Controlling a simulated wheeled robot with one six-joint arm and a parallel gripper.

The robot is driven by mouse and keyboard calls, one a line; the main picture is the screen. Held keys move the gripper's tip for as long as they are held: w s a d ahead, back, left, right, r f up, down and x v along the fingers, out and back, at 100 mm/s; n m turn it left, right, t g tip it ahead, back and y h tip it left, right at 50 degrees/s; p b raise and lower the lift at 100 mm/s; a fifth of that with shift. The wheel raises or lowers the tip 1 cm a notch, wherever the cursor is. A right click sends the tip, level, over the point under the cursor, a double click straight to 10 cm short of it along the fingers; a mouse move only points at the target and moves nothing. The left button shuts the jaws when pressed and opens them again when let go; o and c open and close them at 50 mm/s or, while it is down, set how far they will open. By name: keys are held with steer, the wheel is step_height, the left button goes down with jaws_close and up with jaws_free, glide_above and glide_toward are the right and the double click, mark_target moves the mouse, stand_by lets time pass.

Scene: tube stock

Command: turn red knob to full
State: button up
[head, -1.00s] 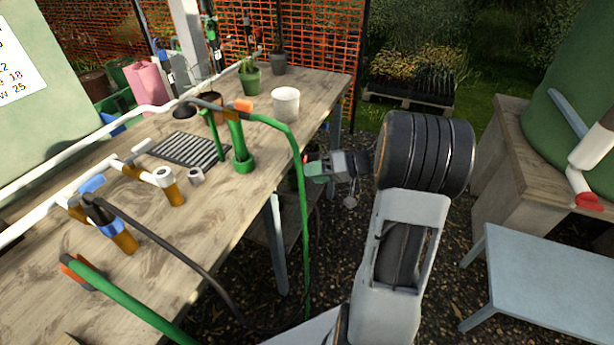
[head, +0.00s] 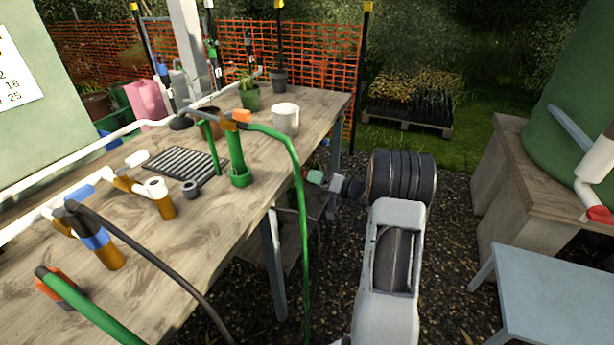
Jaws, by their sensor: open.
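No red knob can be clearly made out. A red end piece (head: 599,215) on a white pipe shows at the right edge, below the green barrel. Thin dark uprights with small coloured fittings, among them a green one (head: 213,50), stand behind the bench; their details are too small to tell. My gripper (head: 313,177) points left beside the bench's right edge, with green and red at its tips. It is open, and nothing shows between its fingers. It is well apart from the red end piece and from the uprights.
The wooden bench (head: 225,260) carries pipe fittings, a white pot (head: 285,120), potted plants and a black grate (head: 185,157). A green hose (head: 303,230) hangs over its edge, close to my gripper. A grey-blue stool (head: 545,300) stands lower right. Gravel between is clear.

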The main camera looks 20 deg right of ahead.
mark_target(302, 174)
steer(key=shift+x, duration=1.7)
steer(key=c, duration=0.9)
